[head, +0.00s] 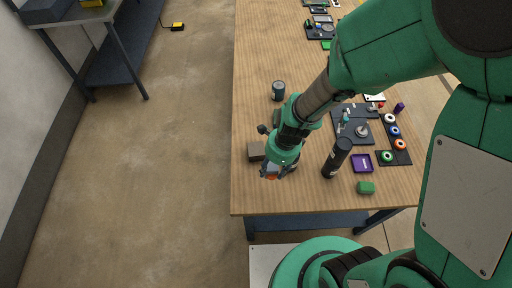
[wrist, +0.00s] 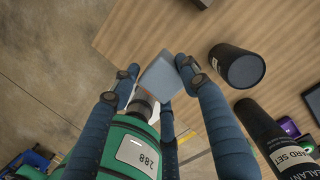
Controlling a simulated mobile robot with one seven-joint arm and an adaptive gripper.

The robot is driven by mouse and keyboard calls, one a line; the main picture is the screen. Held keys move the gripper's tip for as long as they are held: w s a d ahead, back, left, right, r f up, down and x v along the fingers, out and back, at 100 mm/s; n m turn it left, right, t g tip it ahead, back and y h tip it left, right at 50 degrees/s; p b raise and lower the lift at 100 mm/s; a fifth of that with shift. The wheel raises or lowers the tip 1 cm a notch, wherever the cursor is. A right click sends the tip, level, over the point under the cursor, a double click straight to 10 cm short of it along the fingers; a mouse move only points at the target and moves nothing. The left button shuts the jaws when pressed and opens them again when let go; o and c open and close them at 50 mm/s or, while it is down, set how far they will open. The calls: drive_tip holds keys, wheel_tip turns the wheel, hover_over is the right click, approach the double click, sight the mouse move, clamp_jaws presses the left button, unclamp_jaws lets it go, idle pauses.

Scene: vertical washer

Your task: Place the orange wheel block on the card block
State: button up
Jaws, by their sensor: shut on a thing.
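My gripper (head: 271,173) is above the near left part of the wooden table, close to its left edge. In the wrist view my gripper (wrist: 158,72) has its fingertips closed on a block with a pale grey-blue face (wrist: 160,76). In the head view a small patch of orange shows at the fingertips, which fits the orange wheel block (head: 271,177); most of it is hidden. A brown-grey block (head: 256,151), which looks like the card block, sits on the table just left of and behind my gripper. I cannot tell the height between them.
A dark can (head: 279,91) stands behind my arm. A tall black bottle (head: 336,158) stands to the right. The table's left edge is close.

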idle(0.4)
hover_over(256, 148)
drive_tip(key=shift+s+f, duration=0.1)
drive_tip(key=shift+f, duration=0.65)
drive_tip(key=shift+f+b, duration=0.15)
drive_tip(key=shift+b, duration=0.15)
drive_tip(key=shift+f, duration=1.65)
drive_tip(key=o, duration=1.2)
drive_tip(key=shift+f, duration=0.1)
drive_tip(key=r, duration=0.4)
drive_tip(key=d+r, duration=0.1)
drive_tip(key=r, duration=0.3)
drive_tip(key=d+r+p, duration=0.1)
drive_tip(key=r, duration=0.3)
drive_tip(key=shift+s, duration=0.1)
